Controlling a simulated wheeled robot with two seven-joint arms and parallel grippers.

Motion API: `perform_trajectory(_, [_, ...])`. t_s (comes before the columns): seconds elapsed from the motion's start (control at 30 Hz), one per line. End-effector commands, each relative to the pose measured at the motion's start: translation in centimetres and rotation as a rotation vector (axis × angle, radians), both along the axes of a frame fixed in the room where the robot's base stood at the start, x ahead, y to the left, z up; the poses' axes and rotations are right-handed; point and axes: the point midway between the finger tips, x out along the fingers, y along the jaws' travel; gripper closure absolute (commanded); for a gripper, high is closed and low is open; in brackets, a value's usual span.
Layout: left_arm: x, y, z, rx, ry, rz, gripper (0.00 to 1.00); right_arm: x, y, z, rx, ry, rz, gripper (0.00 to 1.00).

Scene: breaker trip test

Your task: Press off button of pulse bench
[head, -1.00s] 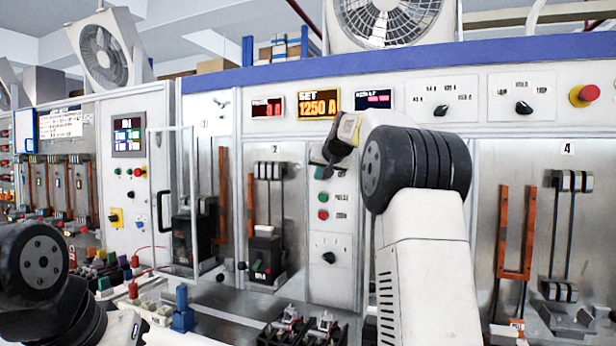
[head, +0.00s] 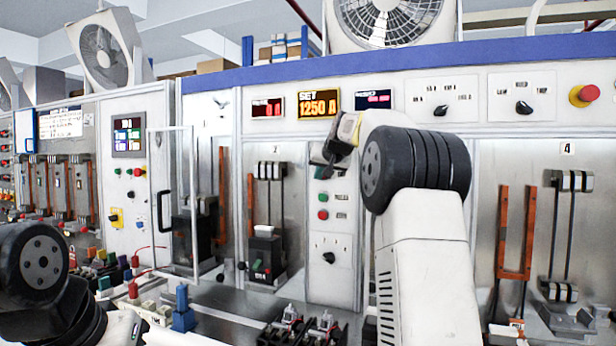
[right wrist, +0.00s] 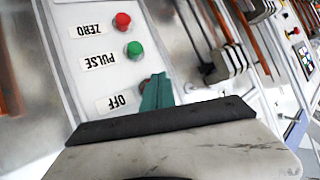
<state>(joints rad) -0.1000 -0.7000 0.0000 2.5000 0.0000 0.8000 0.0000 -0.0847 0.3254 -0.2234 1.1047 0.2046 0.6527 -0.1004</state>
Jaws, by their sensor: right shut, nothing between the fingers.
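The pulse bench control panel (head: 338,235) stands in the middle of the head view. It carries a green button (head: 323,197) and a red button (head: 323,214). In the right wrist view its labels appear upside down: ZERO by the red button (right wrist: 122,20), PULSE by the green button (right wrist: 134,49), and OFF. The dark off button (right wrist: 144,86) is mostly hidden behind my fingertips. My right gripper (right wrist: 157,93) is shut and empty, its green tips at the off button; I cannot tell whether they touch. In the head view the right gripper (head: 322,168) is at the panel's top.
A rotary knob (head: 329,257) sits lower on the panel. A red emergency knob (head: 584,94) is at upper right. A display (head: 319,103) reads SET 1250 A. Breaker bays stand on both sides. Blocks and parts crowd the bench at lower left. My left arm shows there; its gripper does not.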

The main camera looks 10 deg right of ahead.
Motion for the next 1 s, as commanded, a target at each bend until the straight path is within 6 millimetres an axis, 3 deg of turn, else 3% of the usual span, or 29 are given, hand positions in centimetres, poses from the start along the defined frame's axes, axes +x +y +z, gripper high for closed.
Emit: perform_trajectory(1.0, [0.00, 0.00, 0.00, 0.000, 0.000, 0.000, 0.64, 1.02, -0.71, 0.01, 0.000, 0.000, 0.000, 1.00])
